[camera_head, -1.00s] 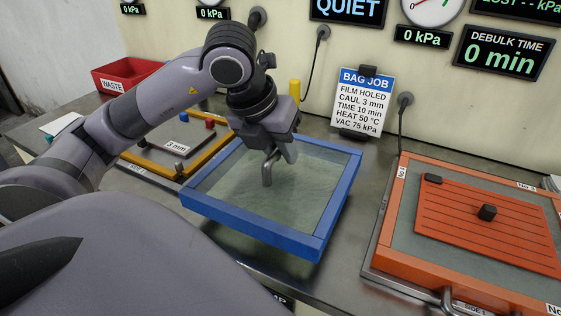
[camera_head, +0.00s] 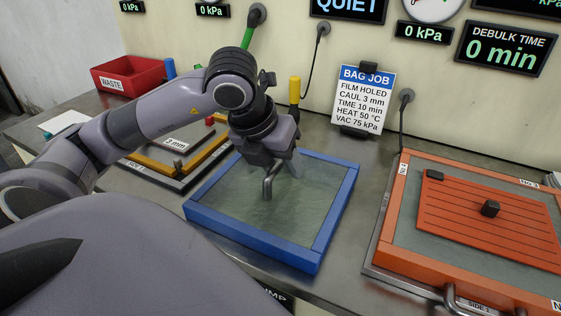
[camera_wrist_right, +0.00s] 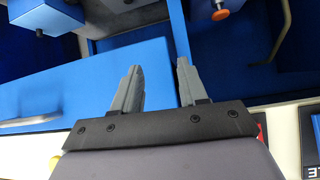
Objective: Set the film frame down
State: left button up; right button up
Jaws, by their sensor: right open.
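The film frame (camera_head: 338,212) is a blue square rim around greenish translucent film, in the middle of the head view. It lies almost level, low over the grey bench; whether its whole underside touches cannot be told. My left gripper (camera_head: 268,170) is over the frame, around the top of a bent metal handle (camera_head: 267,188), and appears shut on it. Its fingertips are partly hidden. My right gripper (camera_wrist_right: 158,80) shows only in the right wrist view, open and empty, fingers apart above a blue surface.
An orange frame with a slatted orange plate (camera_head: 480,215) stands to the right. A yellow-edged plate marked 3 mm (camera_head: 172,150) is left, behind my left arm. A red waste bin (camera_head: 125,75) and a job card (camera_head: 362,100) stand behind. Bare bench (camera_head: 355,250) separates the blue and orange frames.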

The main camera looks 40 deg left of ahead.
aim_at(262, 190)
pick_arm(q)
jog(key=shift+r, duration=0.1)
pick_arm(e)
jog(key=shift+r, duration=0.15)
pick_arm(q)
jog(key=shift+s+r, duration=0.1)
jog(key=shift+r, duration=0.25)
jog(key=p+v, duration=0.2)
jog(key=v, duration=0.9)
jog(key=shift+s, duration=0.15)
pick_arm(e)
jog(key=shift+s+d+r, duration=0.2)
jog(key=shift+d+r, duration=0.1)
jog(key=shift+r, duration=0.15)
pick_arm(q)
jog(key=shift+r+p, duration=0.15)
jog(key=shift+p, duration=0.15)
pick_arm(e)
jog(key=shift+a+r, duration=0.1)
jog(key=shift+r, duration=0.05)
